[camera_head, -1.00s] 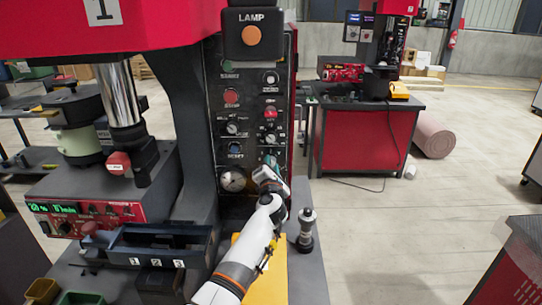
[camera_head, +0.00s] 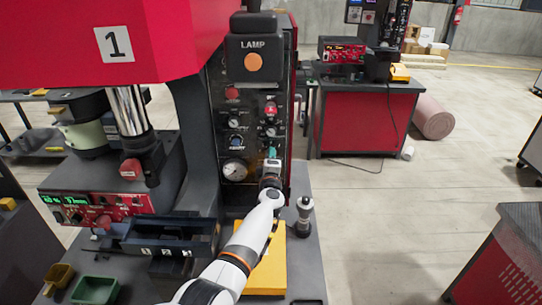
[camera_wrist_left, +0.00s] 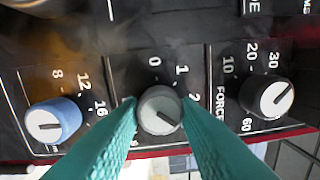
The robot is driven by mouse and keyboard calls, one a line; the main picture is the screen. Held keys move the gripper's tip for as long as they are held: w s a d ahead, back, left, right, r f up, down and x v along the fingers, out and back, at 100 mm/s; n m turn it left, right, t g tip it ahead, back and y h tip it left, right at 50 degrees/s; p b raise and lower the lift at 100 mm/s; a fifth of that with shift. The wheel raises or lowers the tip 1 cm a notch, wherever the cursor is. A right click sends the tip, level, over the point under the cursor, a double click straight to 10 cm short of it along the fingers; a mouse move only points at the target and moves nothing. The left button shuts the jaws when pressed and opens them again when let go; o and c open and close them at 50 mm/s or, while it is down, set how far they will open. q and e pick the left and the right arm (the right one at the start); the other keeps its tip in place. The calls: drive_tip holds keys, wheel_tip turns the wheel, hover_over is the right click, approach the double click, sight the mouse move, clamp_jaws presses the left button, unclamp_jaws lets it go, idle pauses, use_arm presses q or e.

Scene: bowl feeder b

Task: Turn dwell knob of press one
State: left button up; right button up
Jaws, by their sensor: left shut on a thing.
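Press one is the red machine with the number 1 plate (camera_head: 114,44), and its dark control panel (camera_head: 242,108) stands right of its column. My left gripper (camera_head: 271,153) has teal fingers at the lower right of this panel. In the left wrist view, the gripper (camera_wrist_left: 160,115) is shut on a grey-black knob (camera_wrist_left: 159,104), one finger on each side. The head view hides this knob. My right gripper is not in view.
In the left wrist view, a blue-capped knob (camera_wrist_left: 52,119) is at left and the FORCE knob (camera_wrist_left: 266,97) at right. A dark metal post (camera_head: 304,217) stands right of my forearm. The lamp box (camera_head: 253,50) overhangs the panel.

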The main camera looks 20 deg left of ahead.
use_arm(q)
drive_tip(key=shift+f+m, duration=0.1)
drive_tip(key=shift+m, duration=0.3)
drive_tip(key=o, duration=1)
